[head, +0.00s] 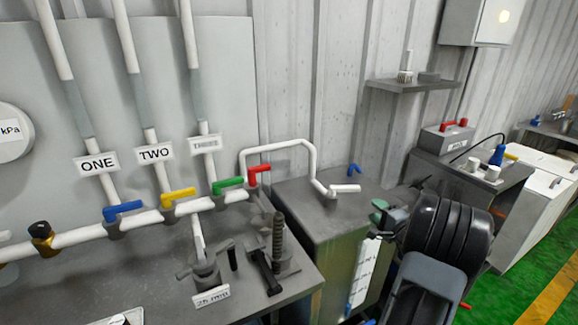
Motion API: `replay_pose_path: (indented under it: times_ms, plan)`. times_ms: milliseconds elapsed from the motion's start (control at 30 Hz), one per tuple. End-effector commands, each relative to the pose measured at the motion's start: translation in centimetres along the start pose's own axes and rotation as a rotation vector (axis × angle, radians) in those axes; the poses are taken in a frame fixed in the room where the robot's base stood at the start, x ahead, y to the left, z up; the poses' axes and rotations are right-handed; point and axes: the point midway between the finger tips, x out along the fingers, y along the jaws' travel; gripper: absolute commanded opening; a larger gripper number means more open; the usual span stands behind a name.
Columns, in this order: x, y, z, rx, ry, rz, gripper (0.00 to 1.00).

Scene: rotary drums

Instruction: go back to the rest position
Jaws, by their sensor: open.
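My gripper (388,218) shows at the right of centre, beside the right edge of the grey metal tank (312,222). Its jaws are open, and I see nothing held in them. My dark arm links hide part of it. A small green part (379,206) shows right at the fingers; I cannot tell whether they touch it.
A pipe with blue (122,209), yellow (179,195), green (228,184) and red (258,174) handles runs along the left bench (150,275). A wall shelf (413,86) hangs above. A red-handled box (447,136) stands at right. Green floor (520,285) is clear there.

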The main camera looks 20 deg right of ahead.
Motion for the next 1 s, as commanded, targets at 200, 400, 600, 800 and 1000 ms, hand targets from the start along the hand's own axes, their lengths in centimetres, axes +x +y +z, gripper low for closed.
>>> replay_pose_path:
  times_ms: [200, 400, 600, 800, 1000]
  plan:
    - [0.0, 0.3, 0.0, 0.07, -0.002, 0.016, 0.49]
    - [-1.9, 5.2, 5.7, 0.231, -0.204, 0.322, 0.49]
    - [-5.4, 6.3, 17.1, 0.108, -0.533, 0.78, 0.49]
    - [-10.6, 5.2, 25.0, -0.345, -0.763, 1.146, 0.49]
    - [-13.7, 2.0, 29.2, -0.947, -0.873, 1.215, 0.49]
